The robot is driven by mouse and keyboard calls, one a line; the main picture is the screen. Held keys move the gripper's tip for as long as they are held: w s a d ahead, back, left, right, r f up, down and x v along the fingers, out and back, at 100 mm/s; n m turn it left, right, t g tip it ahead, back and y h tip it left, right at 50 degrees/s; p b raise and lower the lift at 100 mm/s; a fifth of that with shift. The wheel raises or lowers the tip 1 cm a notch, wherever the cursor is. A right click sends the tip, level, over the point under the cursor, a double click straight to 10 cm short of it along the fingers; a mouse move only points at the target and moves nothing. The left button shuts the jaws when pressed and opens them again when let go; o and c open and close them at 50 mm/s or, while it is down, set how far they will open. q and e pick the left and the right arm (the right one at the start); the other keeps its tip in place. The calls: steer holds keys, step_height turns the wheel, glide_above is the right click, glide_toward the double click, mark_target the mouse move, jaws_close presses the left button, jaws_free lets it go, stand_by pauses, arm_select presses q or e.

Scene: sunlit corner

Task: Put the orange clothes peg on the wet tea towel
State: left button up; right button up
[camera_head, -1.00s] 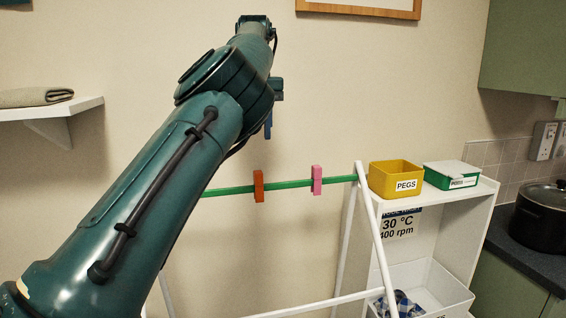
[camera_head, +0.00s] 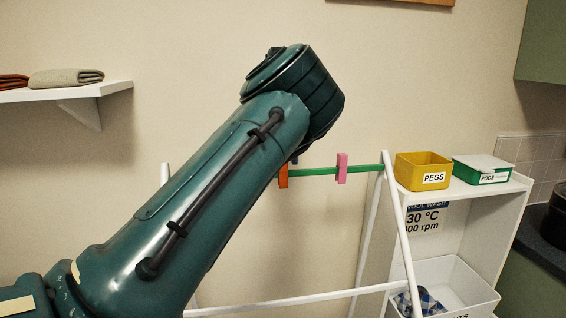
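The orange clothes peg (camera_head: 283,177) hangs upright on the green rail (camera_head: 315,171), its left side partly hidden by my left arm. A pink peg (camera_head: 341,168) is clipped to the same rail on its right. A small dark blue sliver (camera_head: 294,160) shows just above the rail beside the orange peg; it may be part of my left gripper, but the arm hides the rest, so its opening and contact cannot be told. A blue checked cloth (camera_head: 428,302) lies in the white bin; whether it is the wet tea towel is unclear. My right gripper is out of view.
The white rack frame (camera_head: 404,235) stands beside a white shelf unit. A yellow PEGS box (camera_head: 424,172) and a green PODS box (camera_head: 484,169) sit on its top. A wall shelf (camera_head: 105,88) at left carries folded cloths. A black pot is at the right edge.

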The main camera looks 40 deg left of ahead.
arm_select(q)
steer(key=shift+f, duration=0.15)
steer(key=shift+c, duration=0.3)
steer(key=c, duration=0.6)
step_height(320, 180, up, 3)
steer(key=shift+r+p, duration=0.15)
steer(key=shift+p, duration=1.1)
steer(key=shift+r+b, duration=0.45)
steer(key=shift+r, duration=1.45)
